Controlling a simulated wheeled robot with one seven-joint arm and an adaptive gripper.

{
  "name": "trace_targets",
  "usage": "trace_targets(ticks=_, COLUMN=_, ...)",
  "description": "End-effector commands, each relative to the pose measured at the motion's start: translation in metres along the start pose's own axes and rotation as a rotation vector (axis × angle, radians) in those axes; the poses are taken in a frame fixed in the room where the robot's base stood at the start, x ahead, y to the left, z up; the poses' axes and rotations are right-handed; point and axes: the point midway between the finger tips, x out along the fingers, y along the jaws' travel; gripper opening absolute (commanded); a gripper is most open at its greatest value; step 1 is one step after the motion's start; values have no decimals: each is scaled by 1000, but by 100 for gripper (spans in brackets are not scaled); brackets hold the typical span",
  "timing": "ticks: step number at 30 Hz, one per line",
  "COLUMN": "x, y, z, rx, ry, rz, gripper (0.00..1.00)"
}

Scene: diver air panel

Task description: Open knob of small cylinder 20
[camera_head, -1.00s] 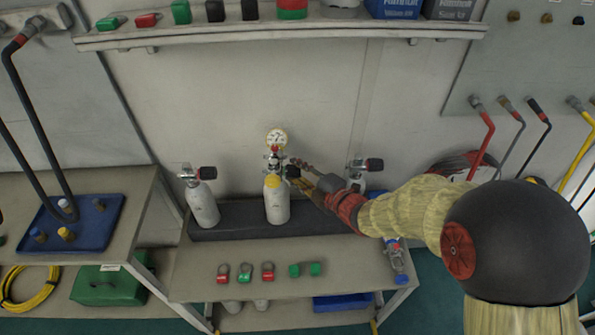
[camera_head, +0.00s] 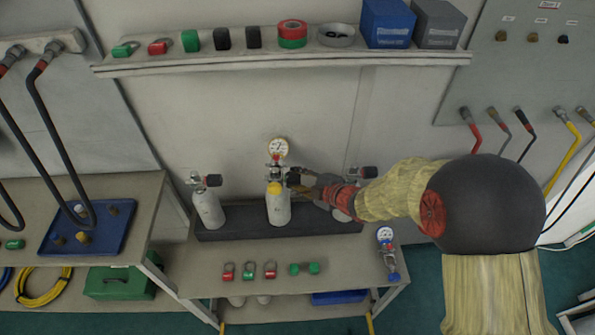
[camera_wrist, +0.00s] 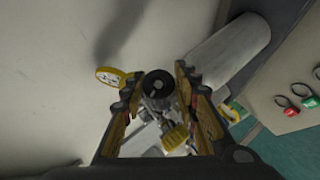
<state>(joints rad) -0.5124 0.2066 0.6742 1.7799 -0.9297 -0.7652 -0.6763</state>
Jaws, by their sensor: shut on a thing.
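The middle small cylinder (camera_head: 279,208) is pale with a yellow collar and stands upright on the dark bench strip. A round gauge (camera_head: 278,148) sits above its valve; the gauge also shows in the wrist view (camera_wrist: 112,76). My gripper (camera_head: 299,178) reaches in from the right at the valve's right side. In the wrist view, the black round knob (camera_wrist: 158,84) lies between the two fingers of my gripper (camera_wrist: 155,88), which is shut on it. The fingers partly hide the knob in the head view. The number on the cylinder is not readable.
Another small cylinder (camera_head: 208,208) stands to the left; a third, with a black knob (camera_head: 369,172), is mostly behind my arm. Several red and green tags lie on the bench front (camera_head: 215,285). A shelf (camera_head: 280,62) runs above.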

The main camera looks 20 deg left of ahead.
Motion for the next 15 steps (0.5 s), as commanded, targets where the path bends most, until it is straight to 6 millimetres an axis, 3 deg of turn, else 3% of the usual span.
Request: trace_targets(ticks=15, x=0, y=1, z=0, rx=30, ry=-2, rz=-35, gripper=5)
